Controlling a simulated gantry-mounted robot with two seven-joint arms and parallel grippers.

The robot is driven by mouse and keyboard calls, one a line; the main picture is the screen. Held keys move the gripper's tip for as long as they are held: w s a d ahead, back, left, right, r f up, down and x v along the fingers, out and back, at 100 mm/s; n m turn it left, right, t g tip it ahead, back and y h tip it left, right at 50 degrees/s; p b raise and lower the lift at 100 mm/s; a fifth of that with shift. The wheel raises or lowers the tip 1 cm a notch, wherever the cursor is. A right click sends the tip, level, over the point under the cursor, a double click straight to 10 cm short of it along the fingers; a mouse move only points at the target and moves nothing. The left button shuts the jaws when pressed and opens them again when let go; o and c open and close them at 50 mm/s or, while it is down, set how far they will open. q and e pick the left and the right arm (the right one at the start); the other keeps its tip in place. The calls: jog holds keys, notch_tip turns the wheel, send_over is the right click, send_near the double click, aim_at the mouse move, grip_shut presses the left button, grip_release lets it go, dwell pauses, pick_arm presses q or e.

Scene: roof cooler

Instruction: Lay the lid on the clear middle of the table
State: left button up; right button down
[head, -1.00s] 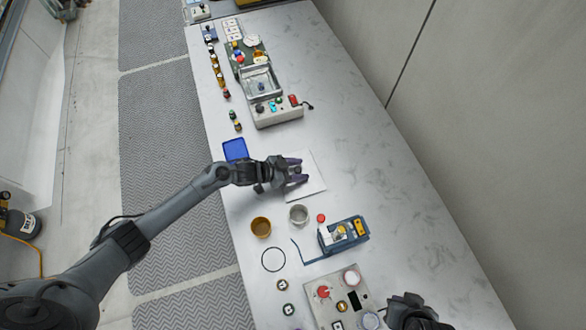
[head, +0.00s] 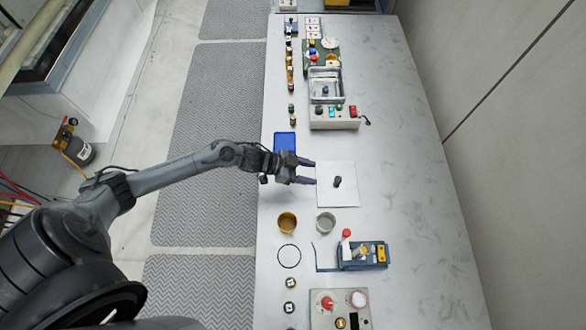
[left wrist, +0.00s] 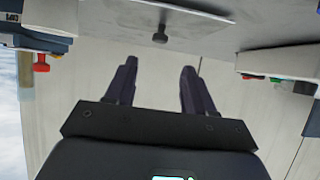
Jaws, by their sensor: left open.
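The lid is a flat white square plate (head: 347,196) with a dark upright knob (head: 337,182) at its middle. It lies on the pale marbled table (head: 415,190), with bare table to its right. My left gripper (head: 312,172) is open and empty at the lid's left edge, fingers pointing at the knob but apart from it. In the left wrist view the lid (left wrist: 195,18) and its knob (left wrist: 160,35) appear upside down at the top, beyond the two spread fingers (left wrist: 158,75). My right gripper is out of view.
A blue square tray (head: 285,141) lies behind my left gripper. An amber cup (head: 287,222) and a grey cup (head: 325,223) stand in front of the lid. A blue device (head: 362,254) stands nearer, and an open metal box (head: 327,87) farther back.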

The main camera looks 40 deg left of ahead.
pick_arm(q)
jog(key=shift+s+d+r, duration=0.1)
jog(key=shift+s+d, duration=0.15)
jog(key=shift+d, duration=0.1)
jog(key=s+d+r+n+t+y, duration=0.1)
jog(key=s+d+n+y, duration=0.15)
jog(key=d+y, duration=0.2)
jog(key=s+a+r+n+g+y, duration=0.1)
jog(key=s+r+n+g+y, duration=0.1)
jog(key=s, duration=0.7)
jog(key=s+a+r+n+g+y, duration=0.2)
jog(key=s+r+n+g, duration=0.1)
jog(key=s, duration=0.6)
jog(key=shift+a+r+g, duration=0.15)
jog(key=shift+r+g, duration=0.15)
jog(key=shift+r, duration=0.1)
jog(key=shift+w+y, duration=0.1)
jog(key=shift+y, duration=0.15)
